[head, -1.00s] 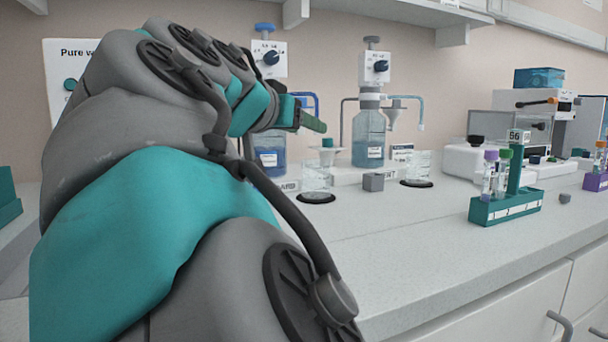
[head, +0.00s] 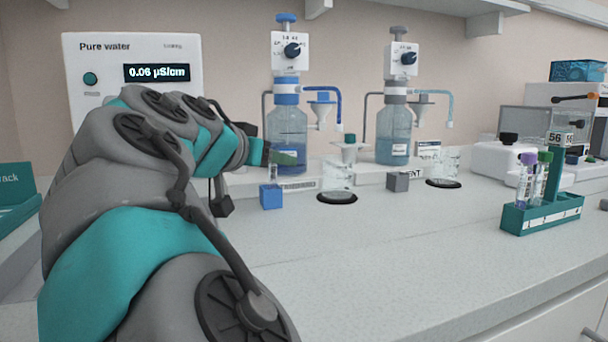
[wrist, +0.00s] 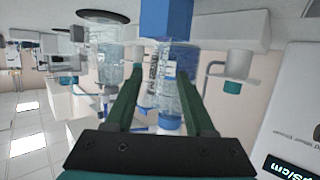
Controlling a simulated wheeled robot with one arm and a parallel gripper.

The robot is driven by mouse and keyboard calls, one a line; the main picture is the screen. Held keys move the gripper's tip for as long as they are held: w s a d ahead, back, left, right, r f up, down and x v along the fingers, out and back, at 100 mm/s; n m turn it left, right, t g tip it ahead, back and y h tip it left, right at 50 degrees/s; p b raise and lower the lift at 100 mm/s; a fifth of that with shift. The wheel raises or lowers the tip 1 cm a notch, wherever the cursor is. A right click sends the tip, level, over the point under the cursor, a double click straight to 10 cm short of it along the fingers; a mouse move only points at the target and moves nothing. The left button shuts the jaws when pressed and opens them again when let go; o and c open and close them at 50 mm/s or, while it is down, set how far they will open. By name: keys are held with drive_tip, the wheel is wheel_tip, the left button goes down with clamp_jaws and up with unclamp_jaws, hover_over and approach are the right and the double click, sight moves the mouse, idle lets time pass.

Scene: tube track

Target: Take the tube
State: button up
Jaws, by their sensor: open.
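A clear tube (head: 272,172) stands upright in a small blue block (head: 271,197) on the bench, in front of the blue-topped dispenser. In the wrist view, which is turned over, the tube (wrist: 168,62) extends down from the blue block (wrist: 166,18). My gripper (head: 280,157) is at the tube's upper part. In the wrist view my gripper (wrist: 163,75) has its two green fingers apart, one on each side of the tube, with gaps visible. The head view shows little of the fingers, since my arm covers them.
Two dispenser bottles (head: 287,135) (head: 391,135) stand behind. Glass beakers (head: 338,177) (head: 447,162) and a grey block (head: 397,181) are to the right. A teal rack (head: 541,214) holds capped tubes. A pure water unit (head: 150,60) stands behind my arm. The front bench is clear.

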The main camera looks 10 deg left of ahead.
drive_tip(key=shift+x, duration=0.85)
clamp_jaws()
